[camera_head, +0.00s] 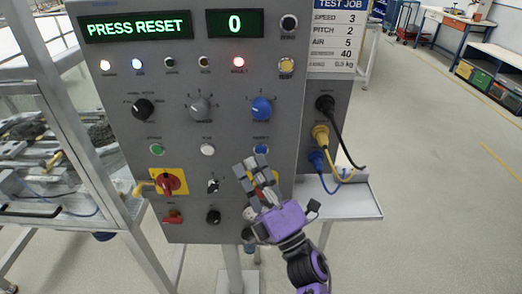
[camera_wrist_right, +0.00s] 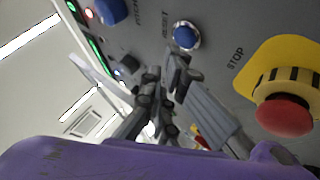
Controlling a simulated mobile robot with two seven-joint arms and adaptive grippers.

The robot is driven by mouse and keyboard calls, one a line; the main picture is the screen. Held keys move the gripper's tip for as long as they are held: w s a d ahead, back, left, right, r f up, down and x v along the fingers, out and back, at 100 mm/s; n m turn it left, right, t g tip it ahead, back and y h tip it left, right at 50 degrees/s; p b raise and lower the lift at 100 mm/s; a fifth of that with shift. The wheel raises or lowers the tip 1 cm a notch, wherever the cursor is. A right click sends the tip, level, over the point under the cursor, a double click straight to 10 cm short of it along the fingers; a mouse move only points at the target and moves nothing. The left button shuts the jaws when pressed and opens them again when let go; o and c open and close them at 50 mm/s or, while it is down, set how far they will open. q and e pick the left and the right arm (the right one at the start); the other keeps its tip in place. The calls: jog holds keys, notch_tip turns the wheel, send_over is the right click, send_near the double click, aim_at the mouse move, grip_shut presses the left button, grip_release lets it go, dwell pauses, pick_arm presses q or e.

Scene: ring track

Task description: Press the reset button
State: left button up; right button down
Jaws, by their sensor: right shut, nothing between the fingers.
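The blue reset button (camera_head: 261,149) sits on the lower right of the grey control panel (camera_head: 225,115). It also shows in the right wrist view, labelled RESET (camera_wrist_right: 186,37), with a pale ring around it. My purple right gripper (camera_head: 257,164) is shut and empty, with its fingertips just below the button in the head view. In the right wrist view its fingers (camera_wrist_right: 165,82) point toward the panel, close to the button; whether they touch it I cannot tell. The green display (camera_head: 136,26) reads PRESS RESET. My left gripper is not in view.
A red STOP mushroom button on a yellow plate (camera_wrist_right: 285,115) lies beside my right gripper, which partly hides it in the head view. Knobs and a red-yellow switch (camera_head: 168,182) are to the left. Plugged cables (camera_head: 322,140) hang at the right above a small shelf (camera_head: 350,200).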

jog(key=shift+w, duration=0.1)
jog(key=shift+w, duration=0.35)
jog(key=shift+w, duration=0.4)
dwell(0.7)
jog(key=shift+s, duration=0.85)
jog(key=shift+s, duration=0.1)
jog(key=s, duration=0.4)
jog(key=shift+s, duration=0.4)
dwell(0.6)
